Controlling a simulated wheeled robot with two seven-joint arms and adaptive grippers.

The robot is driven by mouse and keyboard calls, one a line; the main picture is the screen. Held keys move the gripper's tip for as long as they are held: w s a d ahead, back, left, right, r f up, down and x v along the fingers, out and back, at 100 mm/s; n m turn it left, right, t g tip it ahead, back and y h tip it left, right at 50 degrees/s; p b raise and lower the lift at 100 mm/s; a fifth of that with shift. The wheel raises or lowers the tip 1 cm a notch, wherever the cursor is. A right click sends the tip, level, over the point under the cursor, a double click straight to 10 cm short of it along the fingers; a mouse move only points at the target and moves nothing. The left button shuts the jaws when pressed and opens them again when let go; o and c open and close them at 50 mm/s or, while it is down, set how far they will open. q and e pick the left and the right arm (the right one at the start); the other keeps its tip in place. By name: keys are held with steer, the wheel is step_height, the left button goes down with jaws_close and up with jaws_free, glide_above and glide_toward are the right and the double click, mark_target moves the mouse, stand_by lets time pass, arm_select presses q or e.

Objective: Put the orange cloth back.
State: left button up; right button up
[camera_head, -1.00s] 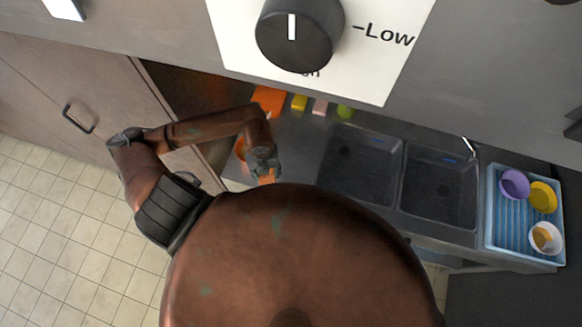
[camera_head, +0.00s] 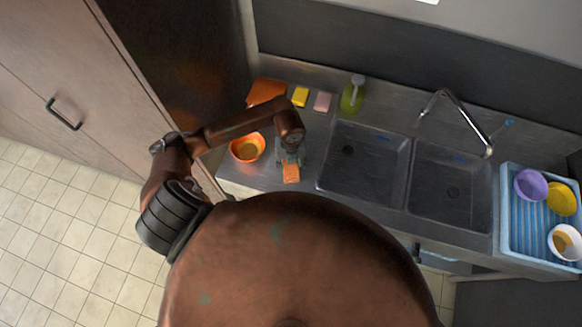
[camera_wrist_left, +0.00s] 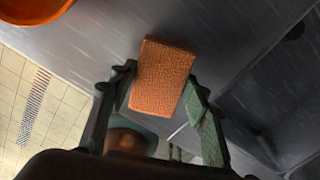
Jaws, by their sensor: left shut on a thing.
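My left gripper (camera_head: 290,161) is over the metal counter, left of the sinks. It is shut on a small orange cloth (camera_head: 291,174), a textured, block-like piece. In the left wrist view, the cloth (camera_wrist_left: 160,78) sits tilted between the two fingers. I cannot tell whether it touches the counter. A flat orange piece (camera_head: 264,91) lies at the back left of the counter, beside a yellow sponge (camera_head: 300,96) and a pink one (camera_head: 322,101). My right gripper is not in view.
An orange bowl (camera_head: 240,149) stands just left of my left gripper. A green soap bottle (camera_head: 351,98) is at the back. A double sink (camera_head: 366,160) with a tap (camera_head: 455,105) is to the right, then a blue rack (camera_head: 516,237) with cups and bowls. A tall cabinet (camera_head: 80,90) borders the left.

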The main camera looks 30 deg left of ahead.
mark_target(291, 166)
arm_select(q)
steer(key=shift+f, duration=0.5)
steer(key=shift+s+r, duration=0.1)
steer(key=shift+c, duration=0.4)
steer(key=o, duration=1.1)
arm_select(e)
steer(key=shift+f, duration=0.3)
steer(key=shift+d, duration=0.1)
arm_select(q)
steer(key=shift+r, duration=0.1)
step_height(291, 166, up, 8)
steer(key=p, duration=0.5)
steer(key=shift+f, duration=0.25)
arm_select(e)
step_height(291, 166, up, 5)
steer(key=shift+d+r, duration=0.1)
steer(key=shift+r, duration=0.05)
arm_select(q)
steer(key=shift+f, duration=0.1)
